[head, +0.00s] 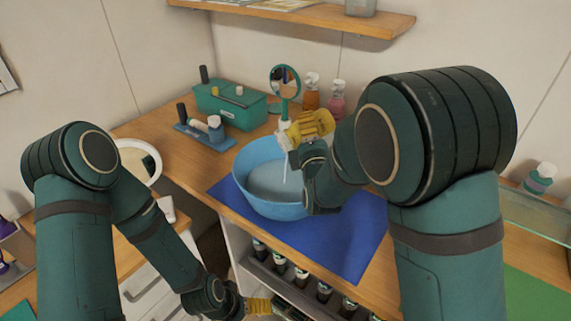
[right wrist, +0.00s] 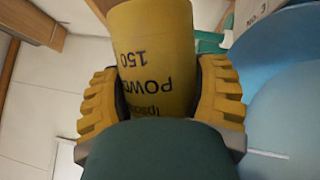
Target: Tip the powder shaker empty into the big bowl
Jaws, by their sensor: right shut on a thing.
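The powder shaker (right wrist: 155,45) is a yellow cylinder with dark print. My right gripper (right wrist: 158,92) is shut on it, one ribbed yellow finger on each side. In the head view my right gripper (head: 304,130) is above the big blue bowl (head: 252,192). The print reads upside down in the wrist view. A thin white streak hangs from the gripper area down into the bowl, which looks like falling powder. The bowl's inside looks pale. My left gripper (head: 264,306) is low at the cart's front, and its opening is unclear.
The bowl stands on a blue mat (head: 350,240). Behind it are a round mirror (head: 285,82), an amber bottle (head: 311,95) and a pink bottle (head: 336,100). A green box (head: 228,105) and a blue holder (head: 200,134) stand left. Several small bottles line the shelf below.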

